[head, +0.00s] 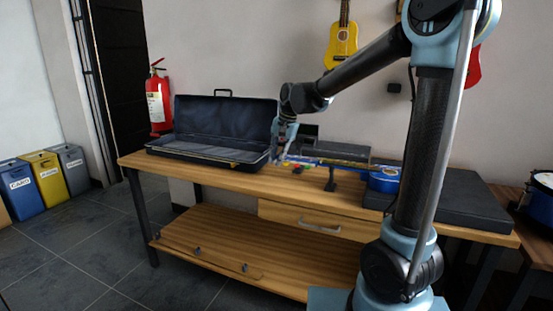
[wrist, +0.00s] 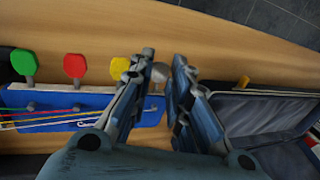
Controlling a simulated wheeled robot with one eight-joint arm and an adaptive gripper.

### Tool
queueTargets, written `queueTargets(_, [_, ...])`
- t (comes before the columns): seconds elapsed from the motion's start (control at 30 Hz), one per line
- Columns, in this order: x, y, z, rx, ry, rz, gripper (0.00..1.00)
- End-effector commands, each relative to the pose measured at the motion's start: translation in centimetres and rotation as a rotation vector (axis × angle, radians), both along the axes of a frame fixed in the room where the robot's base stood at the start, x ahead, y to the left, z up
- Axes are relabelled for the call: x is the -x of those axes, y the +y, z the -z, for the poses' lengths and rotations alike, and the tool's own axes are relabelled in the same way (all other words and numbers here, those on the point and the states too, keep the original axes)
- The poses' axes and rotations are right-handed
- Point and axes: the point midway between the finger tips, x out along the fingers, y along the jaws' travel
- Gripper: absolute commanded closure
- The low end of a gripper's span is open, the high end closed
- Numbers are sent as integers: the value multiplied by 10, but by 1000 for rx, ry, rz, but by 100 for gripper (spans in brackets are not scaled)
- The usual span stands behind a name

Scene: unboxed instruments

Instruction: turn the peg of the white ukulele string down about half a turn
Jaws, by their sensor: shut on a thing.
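The blue ukulele (head: 384,180) lies on the wooden bench, its neck pointing left towards my gripper. In the wrist view its blue headstock (wrist: 65,101) has a green peg (wrist: 23,62), a red peg (wrist: 74,66) and a yellow peg (wrist: 120,68) in a row, with coloured strings running left. The white peg (wrist: 160,73) is the rightmost of the row, between my fingertips. My gripper (wrist: 164,66) is shut on the white peg; the fingers hide part of the headstock's end. In the head view my gripper (head: 279,156) is at the headstock, and the white peg cannot be made out.
An open dark case (head: 222,125) stands to the left of my gripper; it also shows at the right in the wrist view (wrist: 262,112). A dark stand (head: 331,180) is by the neck. A black case (head: 470,205) lies at the bench's right. The bench's front strip (head: 235,181) is clear.

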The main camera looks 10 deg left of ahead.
Motion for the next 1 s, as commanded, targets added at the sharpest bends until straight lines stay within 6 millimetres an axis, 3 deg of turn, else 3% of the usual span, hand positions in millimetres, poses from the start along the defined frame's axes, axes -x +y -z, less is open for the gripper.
queueTargets(0.3, [0, 0, 0, -9, -3, 0, 100])
queueTargets(0.33, [0, 0, 0, -9, -3, 0, 78])
queueTargets(0.37, [0, 0, 0, -9, -3, 0, 74])
queueTargets(0.77, [0, -1, -4, -8, -3, 0, 74])
queueTargets(1.0, [2, -10, -34, -8, -3, 1, 74])
